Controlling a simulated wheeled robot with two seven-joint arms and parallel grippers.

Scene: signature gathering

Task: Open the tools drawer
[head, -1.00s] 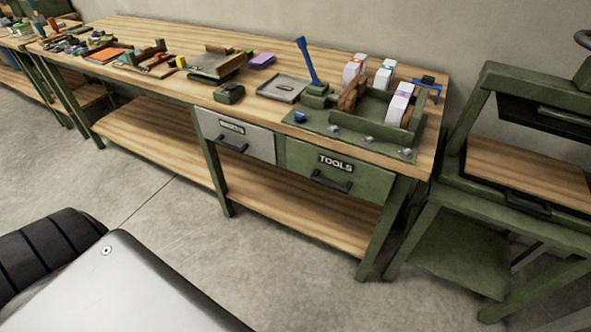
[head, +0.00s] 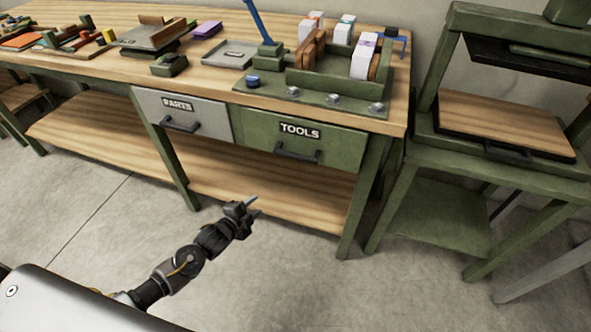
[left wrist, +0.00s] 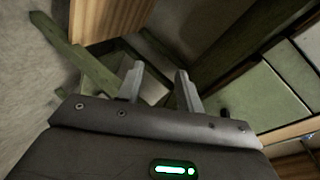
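The tools drawer (head: 330,145) is a green front labelled TOOLS under the right part of the workbench, with a dark bar handle (head: 297,155). It looks shut. My left gripper (head: 251,207) is in front of and below the drawer, apart from the handle. In the left wrist view its two fingers (left wrist: 160,82) stand apart with nothing between them. A green drawer front (left wrist: 265,92) shows at the right of that view. My right gripper is not in view.
A grey PARTS drawer (head: 200,118) sits left of the tools drawer. A wooden lower shelf (head: 265,195) and green table legs (head: 362,200) are near my gripper. A green stand (head: 500,170) stands at the right. The floor in front is clear.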

